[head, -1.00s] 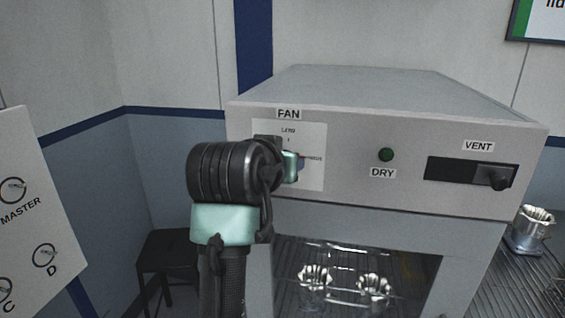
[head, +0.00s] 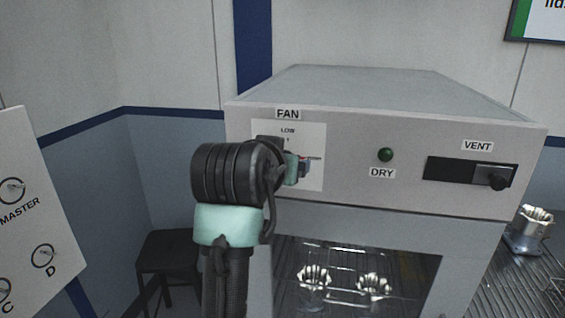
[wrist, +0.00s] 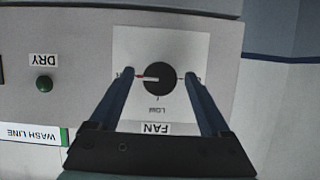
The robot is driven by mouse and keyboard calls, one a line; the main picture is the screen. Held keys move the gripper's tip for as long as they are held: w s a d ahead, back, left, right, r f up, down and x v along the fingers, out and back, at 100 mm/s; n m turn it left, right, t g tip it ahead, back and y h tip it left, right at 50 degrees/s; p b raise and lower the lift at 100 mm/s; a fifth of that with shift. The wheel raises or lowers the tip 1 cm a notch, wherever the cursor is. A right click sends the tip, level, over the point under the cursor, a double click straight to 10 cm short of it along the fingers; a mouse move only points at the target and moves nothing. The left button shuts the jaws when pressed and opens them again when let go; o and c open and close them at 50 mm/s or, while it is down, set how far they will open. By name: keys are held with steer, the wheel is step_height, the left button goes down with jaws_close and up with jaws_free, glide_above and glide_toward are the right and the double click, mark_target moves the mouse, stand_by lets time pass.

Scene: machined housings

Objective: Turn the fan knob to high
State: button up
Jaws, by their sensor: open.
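The fan knob (wrist: 160,79) is round and black, on a white dial plate (wrist: 201,45) under the FAN label (head: 288,114). The wrist view is upside down. The knob's white pointer with a red tip points left there, which is right in the head view. LOW is at the top of the dial in the head view; the mark by the pointer is too small and covered to read. My gripper (wrist: 160,75) is open, its two blue fingers on either side of the knob, with gaps visible. In the head view my wrist hides most of the knob.
The grey machine also carries a green DRY button (head: 386,155) and a VENT slider (head: 497,178) to the right. Metal housings (head: 373,287) sit inside its opening below. A panel (head: 30,215) with key-like switches stands at left, near a dark stool (head: 170,245).

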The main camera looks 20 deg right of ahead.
steer(key=b+v, duration=0.3)
steer(key=v, duration=1)
